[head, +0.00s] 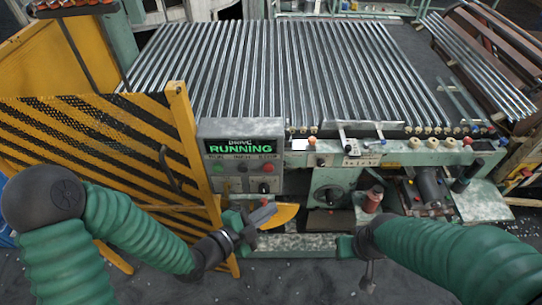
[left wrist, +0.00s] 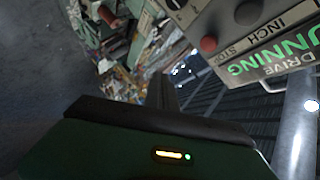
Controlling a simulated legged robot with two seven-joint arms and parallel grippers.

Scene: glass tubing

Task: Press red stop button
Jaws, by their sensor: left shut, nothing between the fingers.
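The red stop button (head: 268,168) is on the right of the grey control box (head: 205,138), below a green display reading "DRIVE RUNNING". A green button (head: 219,169) and a black button (head: 243,168) sit to its left. In the left wrist view the red button (left wrist: 208,44) shows beside the "STOP" label, with the black button (left wrist: 248,12) by "INCH". My left gripper (head: 263,214) is shut and empty, below the box and apart from the button. Its dark finger (left wrist: 161,91) points up in the wrist view. My right gripper (head: 368,278) hangs low at the right; its fingers are unclear.
A yellow-and-black striped barrier (head: 100,150) stands left of the box. Behind is a machine bed with many glass tubes (head: 220,70). A lower panel with a red knob (head: 265,188) is under the buttons. A red cylinder (head: 373,199) stands to the right.

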